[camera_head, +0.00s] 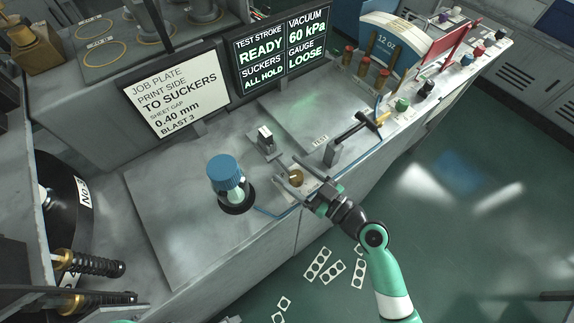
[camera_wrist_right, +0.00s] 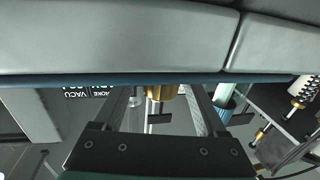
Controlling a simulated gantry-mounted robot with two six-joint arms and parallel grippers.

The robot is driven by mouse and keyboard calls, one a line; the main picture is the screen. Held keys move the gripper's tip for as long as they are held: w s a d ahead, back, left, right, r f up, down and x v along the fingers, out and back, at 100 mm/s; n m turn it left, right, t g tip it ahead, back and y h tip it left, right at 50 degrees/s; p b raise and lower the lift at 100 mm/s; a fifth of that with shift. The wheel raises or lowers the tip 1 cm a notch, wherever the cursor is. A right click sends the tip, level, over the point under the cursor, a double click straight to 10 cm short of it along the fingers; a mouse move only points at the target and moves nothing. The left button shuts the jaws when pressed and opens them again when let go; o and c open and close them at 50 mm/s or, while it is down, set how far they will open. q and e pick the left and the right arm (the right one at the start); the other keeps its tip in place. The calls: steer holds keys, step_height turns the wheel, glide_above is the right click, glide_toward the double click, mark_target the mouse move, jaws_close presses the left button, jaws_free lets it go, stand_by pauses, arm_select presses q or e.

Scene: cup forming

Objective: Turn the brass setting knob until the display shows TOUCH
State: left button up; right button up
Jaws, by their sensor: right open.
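The brass setting knob (camera_head: 296,177) is on the bench near its front edge. My right gripper (camera_head: 281,171) is open, with one finger on each side of the knob. In the right wrist view the brass knob (camera_wrist_right: 163,92) shows between the two fingers; whether either finger touches it cannot be told. The display (camera_head: 308,40) reads VACUUM 60 kPa, GAUGE LOOSE. The screen beside it (camera_head: 260,55) reads TEST STROKE READY, SUCKERS ALL HOLD. My left gripper is not in view.
A blue-capped jar (camera_head: 225,172) stands left of the knob. A small grey block fixture (camera_head: 265,142) stands behind it, and a black-handled lever (camera_head: 355,128) to the right. A job plate sign (camera_head: 177,92) stands at the back. Punched cards (camera_head: 318,264) lie on the floor.

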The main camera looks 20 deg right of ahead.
steer(key=shift+x, duration=0.95)
jaws_close()
